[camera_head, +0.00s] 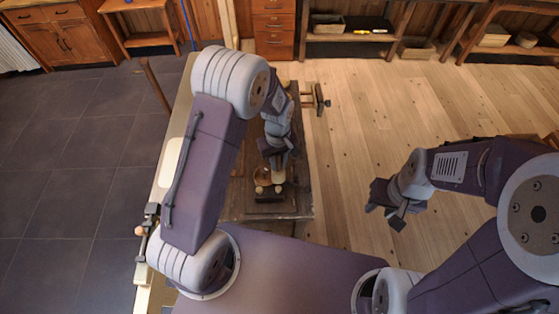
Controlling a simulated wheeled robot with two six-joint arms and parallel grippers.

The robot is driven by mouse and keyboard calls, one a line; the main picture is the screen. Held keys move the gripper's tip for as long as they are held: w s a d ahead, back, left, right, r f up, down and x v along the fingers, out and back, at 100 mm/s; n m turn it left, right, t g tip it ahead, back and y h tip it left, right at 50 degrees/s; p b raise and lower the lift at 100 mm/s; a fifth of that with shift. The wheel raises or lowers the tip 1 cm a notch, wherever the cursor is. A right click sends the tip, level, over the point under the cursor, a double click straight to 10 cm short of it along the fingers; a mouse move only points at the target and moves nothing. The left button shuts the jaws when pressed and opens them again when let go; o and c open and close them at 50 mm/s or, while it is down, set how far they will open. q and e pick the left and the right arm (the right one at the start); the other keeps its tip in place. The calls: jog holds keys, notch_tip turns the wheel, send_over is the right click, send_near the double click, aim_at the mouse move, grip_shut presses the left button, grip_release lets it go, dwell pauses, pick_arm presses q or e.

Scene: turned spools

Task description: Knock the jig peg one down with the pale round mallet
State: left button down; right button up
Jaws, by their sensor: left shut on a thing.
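A dark jig block (270,207) sits near the front of the workbench. Small pale round peg tops (259,190) show on it, side by side; I cannot tell which is peg one. My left gripper (276,160) is above the jig, pointing down and shut on what appears to be the pale round mallet (279,177). The mallet's pale part shows just below the fingers, close over the pegs; whether it touches them I cannot tell. My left arm hides part of the bench. My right gripper (384,210) is open and empty, out over the wooden floor.
The dark workbench (297,170) has a vise (317,100) at its far right corner. A wooden post (155,85) stands at its left. Shelves with trays (327,23) and cabinets (60,35) line the back wall. The floor right of the bench is clear.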

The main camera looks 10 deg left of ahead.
aim_at(278, 171)
pick_arm(q)
notch_tip(278, 171, down, 5)
jog(key=b, duration=0.4)
jog(key=shift+f, duration=0.15)
notch_tip(278, 171, down, 4)
jog(key=b, duration=0.2)
jog(key=shift+b, duration=0.3)
jog(key=shift+r, duration=0.35)
notch_tip(278, 171, up, 3)
jog(key=p, duration=0.3)
jog(key=shift+r, duration=0.1)
